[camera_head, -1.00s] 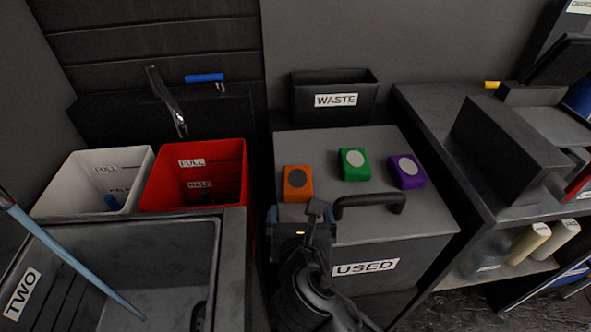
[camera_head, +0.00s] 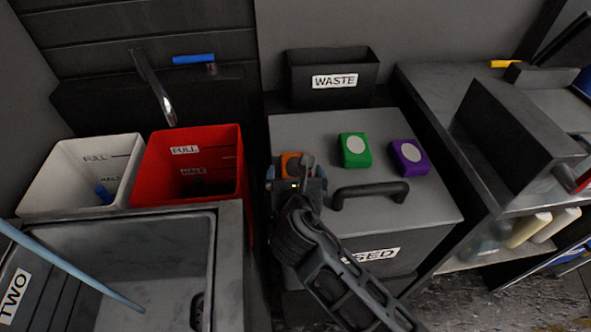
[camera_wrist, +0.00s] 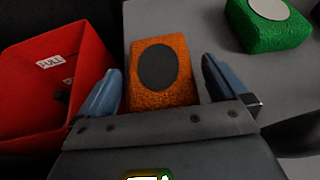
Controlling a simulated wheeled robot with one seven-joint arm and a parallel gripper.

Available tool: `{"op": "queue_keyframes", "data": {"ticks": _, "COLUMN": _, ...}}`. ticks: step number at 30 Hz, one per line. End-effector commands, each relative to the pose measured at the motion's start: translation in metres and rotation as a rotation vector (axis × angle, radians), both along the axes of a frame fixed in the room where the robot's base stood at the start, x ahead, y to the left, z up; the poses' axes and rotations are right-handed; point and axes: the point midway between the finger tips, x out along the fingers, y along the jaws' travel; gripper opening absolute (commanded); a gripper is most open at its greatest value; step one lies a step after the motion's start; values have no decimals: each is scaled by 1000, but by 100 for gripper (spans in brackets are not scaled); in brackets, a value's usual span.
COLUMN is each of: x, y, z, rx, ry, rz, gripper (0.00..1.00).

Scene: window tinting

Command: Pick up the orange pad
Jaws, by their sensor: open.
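The orange pad (camera_wrist: 176,92) has a dark grey oval on its top and lies on the grey lid of the box labelled USED (camera_head: 320,130). In the wrist view it sits between the two blue-grey fingers of my gripper (camera_wrist: 162,88), with a gap on each side. My gripper is open. In the head view my gripper (camera_head: 293,172) covers most of the orange pad (camera_head: 289,160), leaving only its far part in sight. I cannot tell how high the fingertips are above the lid.
A green pad (camera_head: 354,150) and a purple pad (camera_head: 409,157) lie to the right on the same lid. A black handle (camera_head: 370,193) stands up near the lid's front. The red bucket (camera_head: 225,145) is close on the left. The WASTE bin (camera_head: 333,95) stands behind.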

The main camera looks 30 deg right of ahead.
Motion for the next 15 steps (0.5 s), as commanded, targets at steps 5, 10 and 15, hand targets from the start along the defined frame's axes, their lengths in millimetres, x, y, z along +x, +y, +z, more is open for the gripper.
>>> {"op": "queue_keyframes", "data": {"ticks": 5, "x": 8, "y": -4, "z": -4, "rx": 0, "ry": 0, "rz": 1, "gripper": 100}}
{"op": "queue_keyframes", "data": {"ticks": 10, "x": 8, "y": -4, "z": -4, "rx": 0, "ry": 0, "rz": 1, "gripper": 100}}
{"op": "queue_keyframes", "data": {"ticks": 15, "x": 7, "y": -4, "z": -4, "rx": 0, "ry": 0, "rz": 1, "gripper": 84}}
